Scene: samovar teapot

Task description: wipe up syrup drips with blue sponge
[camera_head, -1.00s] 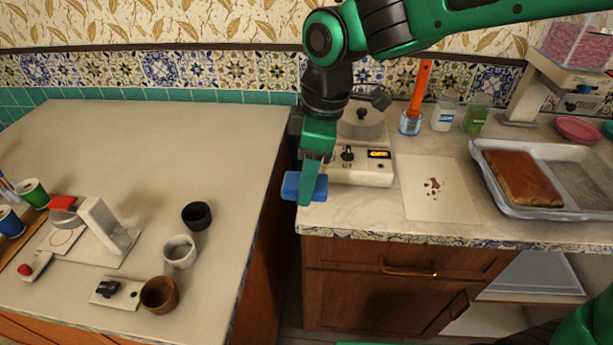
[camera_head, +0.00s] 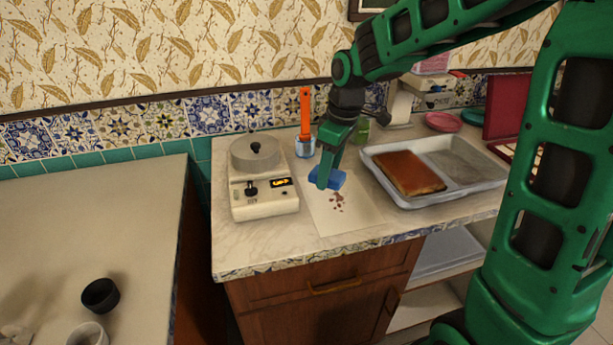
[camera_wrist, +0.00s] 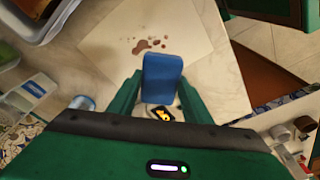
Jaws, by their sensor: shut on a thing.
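My gripper (camera_head: 324,181) is shut on the blue sponge (camera_head: 330,178) and holds it over the pale sheet (camera_head: 353,216) on the counter. The sponge (camera_wrist: 162,77) stands out between the two fingers in the wrist view. Brown syrup drips (camera_head: 337,201) lie on the sheet just below the sponge in the head view. In the wrist view the drips (camera_wrist: 148,45) show clear, just beyond the sponge's end. I cannot tell whether the sponge touches the sheet.
Behind are a jar with an orange-handled brush (camera_head: 305,125) and a green jar (camera_head: 363,132). A gap separates the left counter (camera_head: 100,220).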

